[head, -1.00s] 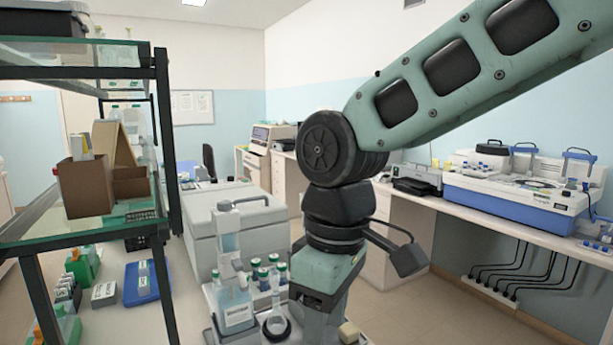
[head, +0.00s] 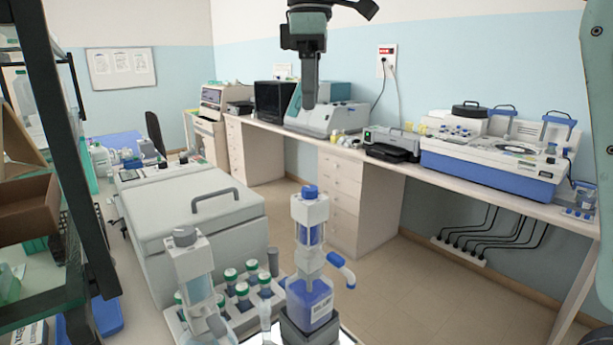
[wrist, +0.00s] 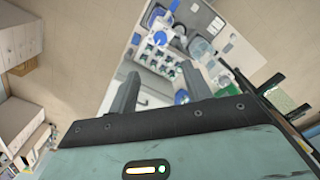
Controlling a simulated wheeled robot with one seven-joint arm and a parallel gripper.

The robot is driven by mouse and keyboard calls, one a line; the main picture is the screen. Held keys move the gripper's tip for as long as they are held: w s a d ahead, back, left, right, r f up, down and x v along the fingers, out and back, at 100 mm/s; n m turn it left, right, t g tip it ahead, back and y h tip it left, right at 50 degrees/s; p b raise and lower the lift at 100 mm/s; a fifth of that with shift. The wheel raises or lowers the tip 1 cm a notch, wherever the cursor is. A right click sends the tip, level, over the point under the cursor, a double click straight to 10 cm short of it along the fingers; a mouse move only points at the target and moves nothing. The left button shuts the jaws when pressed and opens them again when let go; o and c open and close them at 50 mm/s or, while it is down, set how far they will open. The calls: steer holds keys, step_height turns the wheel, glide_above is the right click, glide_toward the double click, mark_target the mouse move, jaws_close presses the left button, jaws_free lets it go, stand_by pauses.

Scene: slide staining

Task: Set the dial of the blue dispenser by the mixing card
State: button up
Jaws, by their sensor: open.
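The blue dispenser (head: 309,292) stands upright on a dark base at the front centre of the head view. It has blue liquid, a white label, a blue cap (head: 309,192) and a blue spout to the right. My gripper (head: 308,104) hangs well above it in the head view, fingers pointing down, apart from it. In the wrist view, my gripper's two fingers (wrist: 160,82) are spread with nothing held between them. I cannot make out the dial's setting or tell which item is the mixing card.
A grey-capped dispenser (head: 192,265) stands left of the blue one, with several green-capped bottles (head: 243,290) between them. A large grey chest (head: 175,215) is behind. A dark-framed shelf (head: 80,160) rises at the left. A blue-and-white machine (head: 490,170) sits on the right bench.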

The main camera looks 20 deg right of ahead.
mark_target(310, 188)
step_height(310, 188, down, 16)
steer(key=shift+r+p, duration=0.1)
steer(key=shift+p, duration=0.65)
steer(key=c, duration=1)
